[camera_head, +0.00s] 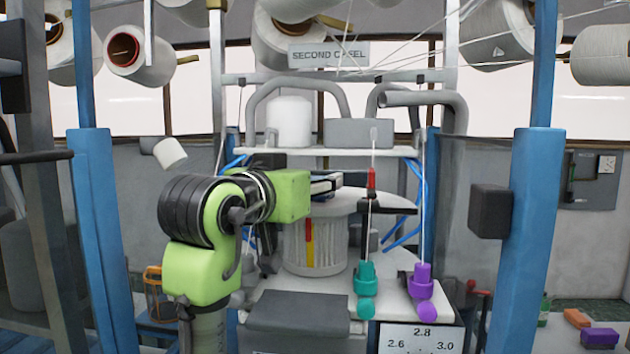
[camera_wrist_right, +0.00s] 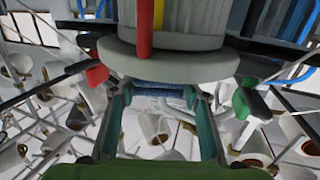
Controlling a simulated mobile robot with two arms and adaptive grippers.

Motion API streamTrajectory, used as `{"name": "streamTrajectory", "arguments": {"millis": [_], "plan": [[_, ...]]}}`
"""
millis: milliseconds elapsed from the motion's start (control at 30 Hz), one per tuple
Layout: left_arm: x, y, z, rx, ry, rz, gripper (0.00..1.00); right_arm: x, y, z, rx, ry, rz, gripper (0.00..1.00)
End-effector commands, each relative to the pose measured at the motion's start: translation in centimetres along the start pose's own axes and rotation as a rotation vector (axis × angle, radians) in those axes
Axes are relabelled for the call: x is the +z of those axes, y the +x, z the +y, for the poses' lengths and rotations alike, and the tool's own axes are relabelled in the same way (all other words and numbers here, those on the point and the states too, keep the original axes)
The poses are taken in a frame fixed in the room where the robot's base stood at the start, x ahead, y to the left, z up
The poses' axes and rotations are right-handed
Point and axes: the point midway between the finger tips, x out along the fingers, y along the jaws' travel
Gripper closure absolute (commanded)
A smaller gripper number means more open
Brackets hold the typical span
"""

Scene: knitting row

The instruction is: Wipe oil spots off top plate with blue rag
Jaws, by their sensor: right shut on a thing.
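The round pale top plate (camera_head: 350,203) sits on the ribbed white cylinder in the middle of the machine. In the right wrist view its grey edge (camera_wrist_right: 170,58) shows close to the fingers. My right gripper (camera_head: 325,187) is at the plate's upper left side, partly hidden by its own green arm. In the wrist view the right gripper (camera_wrist_right: 158,92) is shut on the blue rag (camera_wrist_right: 155,88), a dark blue strip between the fingers beside the plate. I cannot tell whether the rag touches the plate. No oil spots can be made out. My left gripper is not in view.
Blue posts (camera_head: 535,220) flank the machine. A teal piece (camera_head: 365,285) and a purple piece (camera_head: 420,283) stand at the front right of the cylinder, with thin rods above. A shelf with pipes (camera_head: 300,85) is behind. Yarn cones hang overhead.

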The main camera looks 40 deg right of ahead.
Motion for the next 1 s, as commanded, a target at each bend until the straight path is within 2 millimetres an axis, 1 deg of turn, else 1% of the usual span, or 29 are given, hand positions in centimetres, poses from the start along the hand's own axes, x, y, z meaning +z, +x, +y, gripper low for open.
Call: {"name": "streamTrajectory", "arguments": {"millis": [33, 100, 233, 700, 867, 1000], "plan": [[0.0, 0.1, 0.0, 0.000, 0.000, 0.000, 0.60, 0.4, -0.3, 0.1, 0.000, -0.002, -0.008, 0.75], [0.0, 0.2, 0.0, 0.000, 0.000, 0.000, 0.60, 0.4, -0.5, 0.1, 0.000, -0.002, -0.009, 0.75], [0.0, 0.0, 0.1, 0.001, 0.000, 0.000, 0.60, 0.4, -0.2, 0.1, 0.001, -0.004, -0.011, 0.75], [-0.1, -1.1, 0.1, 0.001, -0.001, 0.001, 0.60, 0.1, 3.4, -1.0, 0.002, -0.004, -0.011, 0.75], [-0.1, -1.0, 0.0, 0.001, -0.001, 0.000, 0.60, 0.1, 3.3, -1.0, 0.000, -0.002, -0.009, 0.75], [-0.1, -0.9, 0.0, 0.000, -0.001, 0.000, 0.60, 0.1, 2.4, -0.8, -0.001, -0.003, -0.010, 0.75]]}}
